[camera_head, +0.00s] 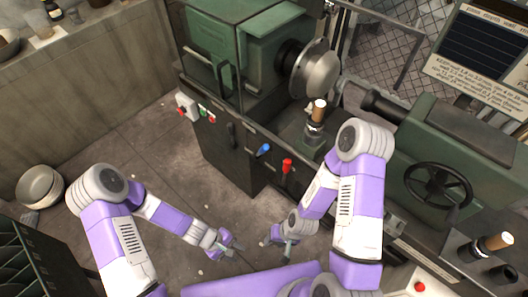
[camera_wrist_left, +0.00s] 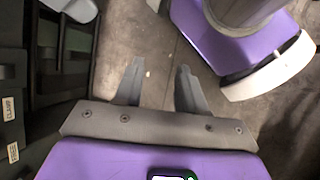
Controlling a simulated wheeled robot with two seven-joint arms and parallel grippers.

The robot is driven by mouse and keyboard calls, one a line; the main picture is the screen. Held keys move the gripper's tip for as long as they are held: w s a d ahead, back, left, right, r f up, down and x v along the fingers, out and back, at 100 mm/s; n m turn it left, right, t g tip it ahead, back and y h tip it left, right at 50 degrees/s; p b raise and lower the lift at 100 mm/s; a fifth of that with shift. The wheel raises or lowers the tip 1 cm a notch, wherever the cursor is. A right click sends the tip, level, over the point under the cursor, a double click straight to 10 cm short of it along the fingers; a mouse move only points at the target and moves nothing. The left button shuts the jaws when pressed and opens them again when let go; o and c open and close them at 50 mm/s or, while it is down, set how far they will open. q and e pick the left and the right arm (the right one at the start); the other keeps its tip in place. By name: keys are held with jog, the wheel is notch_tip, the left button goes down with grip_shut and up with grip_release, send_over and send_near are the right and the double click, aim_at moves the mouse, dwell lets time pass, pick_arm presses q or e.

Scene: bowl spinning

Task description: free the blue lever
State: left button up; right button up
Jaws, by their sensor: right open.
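The blue lever (camera_head: 264,149) is on the dark front panel of the green machine, left of a red lever (camera_head: 287,165). Nothing touches it in the head view. My left gripper (camera_head: 236,246) is low in front of the machine, away from the lever. In the left wrist view its two fingers (camera_wrist_left: 160,68) stand apart with nothing between them. My right gripper (camera_head: 281,249) is open and empty, just right of the left one and below the levers.
The green lathe-like machine (camera_head: 445,140) carries a metal bowl (camera_head: 315,72) and a black handwheel (camera_head: 438,188). A switch box (camera_head: 187,106) sticks out at its left. The floor (camera_head: 150,150) before the machine is mostly clear.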

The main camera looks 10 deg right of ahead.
pick_arm(q)
jog(key=w+d+r+n+t+h, duration=0.1)
jog(key=w+d+r+n+h, duration=0.2)
jog(key=w+d+n+h, duration=0.35)
jog(key=n+t+b, duration=0.3)
jog(key=n+t, duration=0.6)
jog(key=t, duration=0.6)
send_near(262, 151)
jog(key=x, duration=0.3)
jog(key=b+x, duration=0.2)
jog(key=x, duration=0.3)
jog(key=shift+w+d+b, duration=0.15)
jog(key=shift+d+b, duration=0.15)
jog(key=shift+w+d+r, duration=0.1)
jog(key=shift+w+d, duration=0.35)
jog(key=shift+w, duration=0.05)
grip_shut()
